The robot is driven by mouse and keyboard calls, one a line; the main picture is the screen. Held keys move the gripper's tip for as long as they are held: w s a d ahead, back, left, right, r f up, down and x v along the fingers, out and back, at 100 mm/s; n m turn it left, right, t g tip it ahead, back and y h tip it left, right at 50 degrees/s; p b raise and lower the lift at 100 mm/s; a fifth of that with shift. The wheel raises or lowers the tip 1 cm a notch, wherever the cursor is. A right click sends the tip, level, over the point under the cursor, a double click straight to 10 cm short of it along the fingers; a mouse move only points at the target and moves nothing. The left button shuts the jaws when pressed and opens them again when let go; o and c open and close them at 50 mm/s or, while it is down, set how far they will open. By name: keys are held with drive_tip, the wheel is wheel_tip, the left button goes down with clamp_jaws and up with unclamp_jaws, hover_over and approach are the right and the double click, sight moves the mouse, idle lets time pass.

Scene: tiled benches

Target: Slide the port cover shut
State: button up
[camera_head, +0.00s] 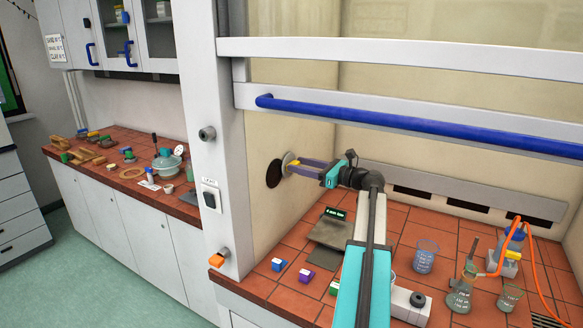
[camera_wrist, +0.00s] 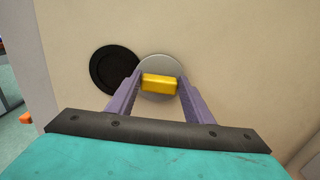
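The port cover (camera_wrist: 160,62) is a pale grey disc on the cream side wall of the hood, with a yellow block handle (camera_wrist: 159,82). The round black port (camera_wrist: 113,71) is just left of it and is largely uncovered; their edges meet. In the head view the cover (camera_head: 288,163) and the dark port (camera_head: 273,174) show on the hood's left wall. My gripper (camera_wrist: 160,80) has its purple fingers on both sides of the yellow handle, apparently pressed against it. It also shows in the head view (camera_head: 293,165), reaching left to the wall.
Below my arm, the tiled bench holds a grey scale (camera_head: 328,230), small coloured blocks (camera_head: 279,264), a beaker (camera_head: 425,257) and a flask (camera_head: 461,290). The raised sash with a blue bar (camera_head: 420,126) crosses above. The wall around the port is clear.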

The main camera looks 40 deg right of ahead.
sight(284, 166)
drive_tip(key=c, duration=0.4)
drive_tip(key=shift+a, duration=0.15)
drive_tip(key=shift+s+a+p, duration=0.2)
drive_tip(key=shift+a+p, duration=0.15)
drive_tip(key=shift+a, duration=0.35)
drive_tip(key=shift+s+a+p, duration=0.2)
drive_tip(key=shift+a+p, duration=0.15)
drive_tip(key=shift+a, duration=0.45)
drive_tip(key=shift+s+a+p, duration=0.25)
drive_tip(key=shift+a+p, duration=0.1)
drive_tip(key=shift+a, duration=0.3)
drive_tip(key=shift+s+a+p, duration=0.2)
drive_tip(key=shift+a+p, duration=0.1)
drive_tip(key=shift+a, duration=0.5)
drive_tip(key=shift+s+a, duration=0.25)
drive_tip(key=shift+a, duration=0.4)
drive_tip(key=o, duration=1.2)
